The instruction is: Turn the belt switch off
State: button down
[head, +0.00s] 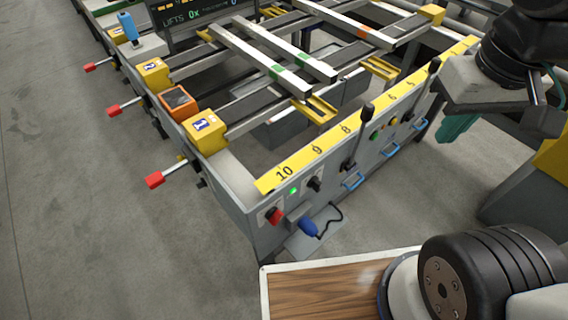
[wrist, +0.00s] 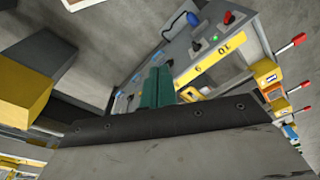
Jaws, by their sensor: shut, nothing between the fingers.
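The grey front panel of the runout table (head: 262,226) carries a red knob (head: 274,215), a lit green lamp (head: 293,190) and a black switch knob (head: 314,184) near its left corner. No readable label shows which one is the belt switch. In the wrist view, the red knob (wrist: 228,17), green lamp (wrist: 214,38) and black knob (wrist: 196,45) show near the top, beyond my fingers. My gripper (head: 456,128) has teal fingers and is shut and empty, well right of these controls and apart from the panel. Its fingers also show in the wrist view (wrist: 157,88).
Black levers (head: 362,132), coloured buttons (head: 376,135) and blue handles (head: 353,181) stick out along the panel. A yellow numbered scale (head: 318,152) runs along its top.

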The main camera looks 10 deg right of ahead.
aim_at(275, 215)
jog(key=u, duration=0.1)
jog(key=k, duration=0.95)
jog(key=z, duration=0.6)
